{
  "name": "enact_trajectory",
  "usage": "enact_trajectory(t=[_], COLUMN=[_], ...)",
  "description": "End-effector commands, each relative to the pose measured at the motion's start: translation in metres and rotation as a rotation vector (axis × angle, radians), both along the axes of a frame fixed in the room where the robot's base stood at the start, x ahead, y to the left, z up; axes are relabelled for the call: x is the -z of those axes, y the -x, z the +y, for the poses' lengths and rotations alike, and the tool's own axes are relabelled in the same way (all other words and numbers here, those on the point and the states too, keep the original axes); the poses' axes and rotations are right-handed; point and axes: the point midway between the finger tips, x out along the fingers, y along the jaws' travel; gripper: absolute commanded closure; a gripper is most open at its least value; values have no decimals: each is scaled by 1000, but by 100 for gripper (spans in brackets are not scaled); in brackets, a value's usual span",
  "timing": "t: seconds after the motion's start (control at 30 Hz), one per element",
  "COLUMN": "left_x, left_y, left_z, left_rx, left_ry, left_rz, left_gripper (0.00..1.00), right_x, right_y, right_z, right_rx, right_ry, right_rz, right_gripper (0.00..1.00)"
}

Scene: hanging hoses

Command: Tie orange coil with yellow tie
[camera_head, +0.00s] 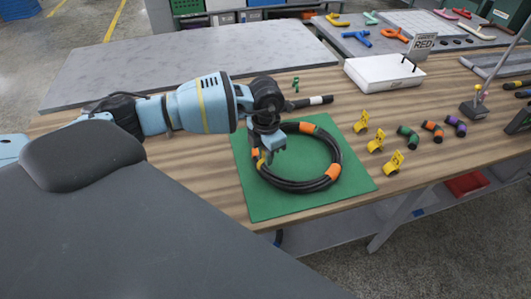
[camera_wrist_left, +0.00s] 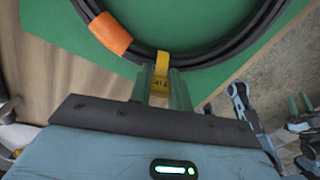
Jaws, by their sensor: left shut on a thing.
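A black hose coil with orange bands (camera_head: 333,172) lies on a green mat (camera_head: 262,207) on the wooden table. My left gripper (camera_head: 264,152) is over the coil's left side, pointing down. It is shut on a yellow tie (camera_wrist_left: 161,68). In the left wrist view the tie stands between the fingertips, at the black hose (camera_wrist_left: 222,58) and beside an orange band (camera_wrist_left: 110,33). I cannot tell whether it goes around the hose. What seems to be my right gripper (camera_wrist_left: 299,103) shows small at the right edge there; its opening is unclear.
Several yellow clips (camera_head: 376,141) stand right of the mat, with green, orange and purple short pieces (camera_head: 432,131) beyond. A white box (camera_head: 384,76) with a sign is behind. A black-and-white rod (camera_head: 309,103) lies behind the coil. The table's front left is bare.

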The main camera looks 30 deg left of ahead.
Motion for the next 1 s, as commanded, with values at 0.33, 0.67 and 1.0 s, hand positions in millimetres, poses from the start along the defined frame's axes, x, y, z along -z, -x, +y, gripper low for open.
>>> enact_trajectory(t=[0.33,0.67,1.0], left_x=[0,5,14], left_y=[0,0,0], left_z=[0,0,0], left_rx=[0,-1,0], left_ry=[0,0,0], left_rz=[1,2,2], left_gripper=[100,100,100], right_x=[0,2,6], right_y=[0,2,5], right_z=[1,3,3], right_rx=[2,11,10], right_ry=[-2,-9,-7], right_rz=[0,6,15], right_gripper=[64,64,64])
